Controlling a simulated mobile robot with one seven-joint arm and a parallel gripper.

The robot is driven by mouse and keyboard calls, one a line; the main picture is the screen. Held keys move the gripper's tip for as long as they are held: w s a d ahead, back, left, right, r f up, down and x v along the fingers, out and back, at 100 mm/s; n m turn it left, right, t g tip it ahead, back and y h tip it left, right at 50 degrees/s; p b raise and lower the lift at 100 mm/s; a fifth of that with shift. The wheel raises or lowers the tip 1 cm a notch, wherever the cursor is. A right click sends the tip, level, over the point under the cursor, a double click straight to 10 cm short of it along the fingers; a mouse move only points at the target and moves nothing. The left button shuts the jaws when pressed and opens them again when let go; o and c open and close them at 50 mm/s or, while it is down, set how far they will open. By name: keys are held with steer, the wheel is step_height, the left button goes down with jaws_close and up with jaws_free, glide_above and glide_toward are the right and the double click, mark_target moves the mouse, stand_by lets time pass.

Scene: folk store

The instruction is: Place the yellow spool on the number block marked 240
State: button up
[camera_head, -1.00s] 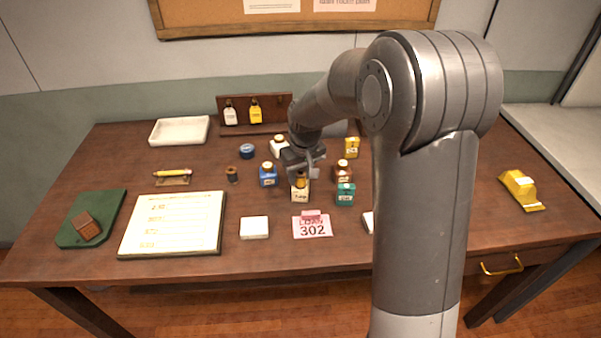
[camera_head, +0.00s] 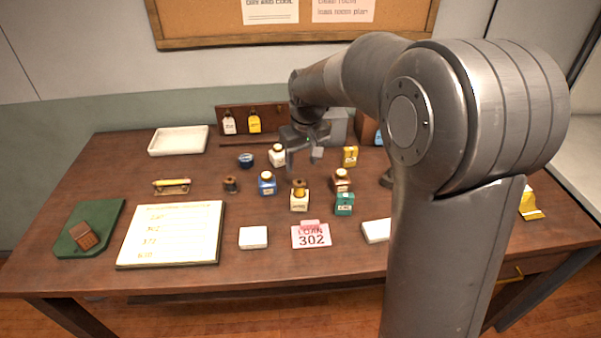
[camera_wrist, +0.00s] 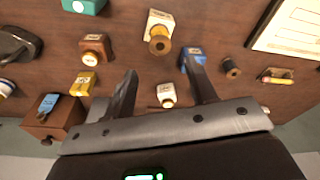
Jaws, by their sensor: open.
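A yellow-brown spool (camera_head: 299,188) stands upright on a cream number block (camera_head: 299,203) near the middle of the table. In the wrist view the spool (camera_wrist: 160,43) sits on the cream block (camera_wrist: 160,19); the block's number is too small to read. My gripper (camera_head: 303,160) is open and empty, raised above and behind the cream block, apart from it. In the wrist view my two fingers (camera_wrist: 163,72) are spread with nothing between them.
Close around stand a blue block (camera_head: 267,187), a white block (camera_head: 277,159), a brown block (camera_head: 340,186), a teal block (camera_head: 344,206) and a yellow block (camera_head: 350,157). A dark spool (camera_head: 231,185) is to the left. A card reading LOAN 302 (camera_head: 311,237) lies in front.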

steer(key=s+d+r+m+t, duration=0.1)
steer(key=s+d+r, duration=0.1)
steer(key=s+r, duration=0.35)
steer(key=s+d+r+m+t, duration=0.1)
steer(key=s+d+r, duration=0.2)
steer(key=s, duration=0.5)
steer(key=s+d+m+t, duration=0.1)
steer(key=s, duration=0.6)
steer(key=s+d+f+m+t, duration=0.1)
steer(key=s+d, duration=0.1)
steer(key=s, duration=0.5)
steer(key=shift+d+h, duration=0.25)
steer(key=shift+h, duration=0.15)
steer(key=shift+o, duration=0.5)
steer(key=shift+s, duration=0.1)
